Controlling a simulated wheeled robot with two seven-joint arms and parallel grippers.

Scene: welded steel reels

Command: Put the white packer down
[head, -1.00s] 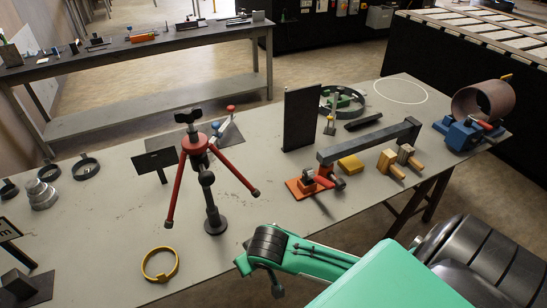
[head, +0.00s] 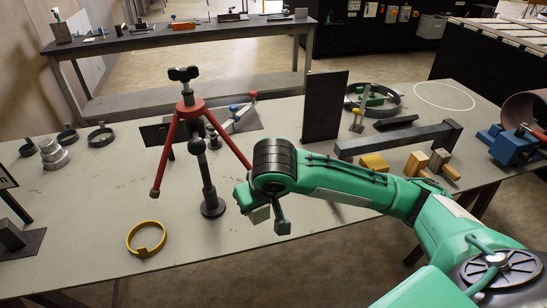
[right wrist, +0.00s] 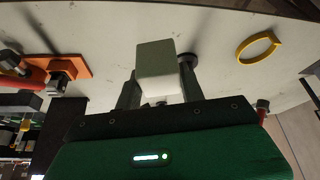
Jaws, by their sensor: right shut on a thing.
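The white packer (right wrist: 157,65) is a small pale block. In the right wrist view it sits between the two dark fingers of my right gripper (right wrist: 158,92), which is shut on it. In the head view the packer (head: 259,215) shows small and partly covered below the green wrist of my right gripper (head: 263,212). It is over the front part of the grey steel table (head: 120,210), to the right of the black post under the red tripod. It seems to be above the table; I cannot tell how far. My left gripper is not in view.
The red tripod (head: 187,108) and its black post base (head: 213,207) stand close left of my gripper. A yellow ring (head: 146,240) lies front left. A dark upright plate (head: 324,106), a steel bar (head: 395,141) and yellow blocks (head: 374,163) lie behind and right. The front middle is clear.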

